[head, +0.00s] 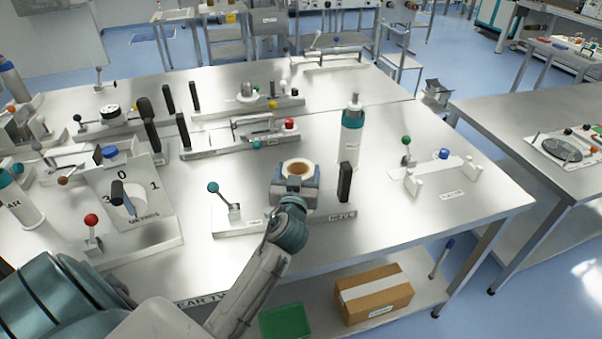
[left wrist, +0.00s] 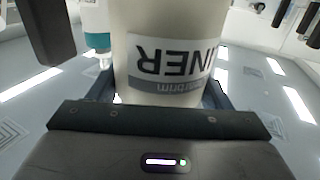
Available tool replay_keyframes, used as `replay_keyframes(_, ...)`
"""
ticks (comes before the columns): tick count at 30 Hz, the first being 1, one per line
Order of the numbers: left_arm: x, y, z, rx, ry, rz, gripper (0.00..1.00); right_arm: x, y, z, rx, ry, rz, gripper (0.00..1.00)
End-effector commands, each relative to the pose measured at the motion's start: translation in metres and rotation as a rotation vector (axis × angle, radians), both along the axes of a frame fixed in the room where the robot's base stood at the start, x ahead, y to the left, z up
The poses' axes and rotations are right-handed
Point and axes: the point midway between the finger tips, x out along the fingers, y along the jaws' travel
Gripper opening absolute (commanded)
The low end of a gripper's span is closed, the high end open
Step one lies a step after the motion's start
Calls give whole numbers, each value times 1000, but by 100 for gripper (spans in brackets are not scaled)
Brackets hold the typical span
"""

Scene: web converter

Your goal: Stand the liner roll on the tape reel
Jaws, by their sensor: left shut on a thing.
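The liner roll is a pale roll with a tan, open core (head: 297,169), standing upright between the fingers of my left gripper (head: 296,184) over the front middle of the bench. In the left wrist view the liner roll (left wrist: 165,30) fills the middle, its label reading LINER upside down. My left gripper is shut on it, with blue finger parts at both sides. The roll's lower end is hidden by the gripper. I cannot clearly identify the tape reel; it may be hidden under the roll. My right gripper is not in view.
A white bottle (head: 352,135) stands behind and right of the roll, and a black upright block (head: 345,182) is close at the right. A teal-knobbed lever (head: 224,200) stands at the left. A white fixture (head: 437,172) is farther right. A cardboard box (head: 373,294) lies on the lower shelf.

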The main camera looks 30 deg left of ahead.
Motion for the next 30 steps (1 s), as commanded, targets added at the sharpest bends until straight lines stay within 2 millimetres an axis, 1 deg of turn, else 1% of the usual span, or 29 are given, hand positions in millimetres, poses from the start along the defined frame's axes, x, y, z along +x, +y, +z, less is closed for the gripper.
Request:
replay_keyframes(1, 0, 0, -2, -1, 5, 1, 35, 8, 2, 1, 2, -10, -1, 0)
replay_keyframes(2, 0, 0, -3, -2, 8, 1, 76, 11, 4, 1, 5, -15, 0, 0)
replay_keyframes(3, 0, 0, -3, -2, 8, 2, 84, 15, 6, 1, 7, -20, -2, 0)
replay_keyframes(5, 0, 0, -3, -2, 8, 1, 94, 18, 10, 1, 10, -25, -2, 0)
replay_keyframes(9, 0, 0, -2, -2, 7, 1, 94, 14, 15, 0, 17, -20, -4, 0)
replay_keyframes(13, 0, 0, -2, -2, 6, 1, 94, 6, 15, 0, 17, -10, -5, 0)
replay_keyframes(17, -8, -5, -4, -4, 6, 0, 94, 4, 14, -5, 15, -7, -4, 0)
replay_keyframes(20, -22, -12, -6, -5, 6, 1, 94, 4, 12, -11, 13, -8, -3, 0)
replay_keyframes(27, -70, -36, -6, -9, 6, 1, 94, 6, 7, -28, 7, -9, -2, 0)
replay_keyframes(30, -87, -44, -4, -7, 5, 2, 94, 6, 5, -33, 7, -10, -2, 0)
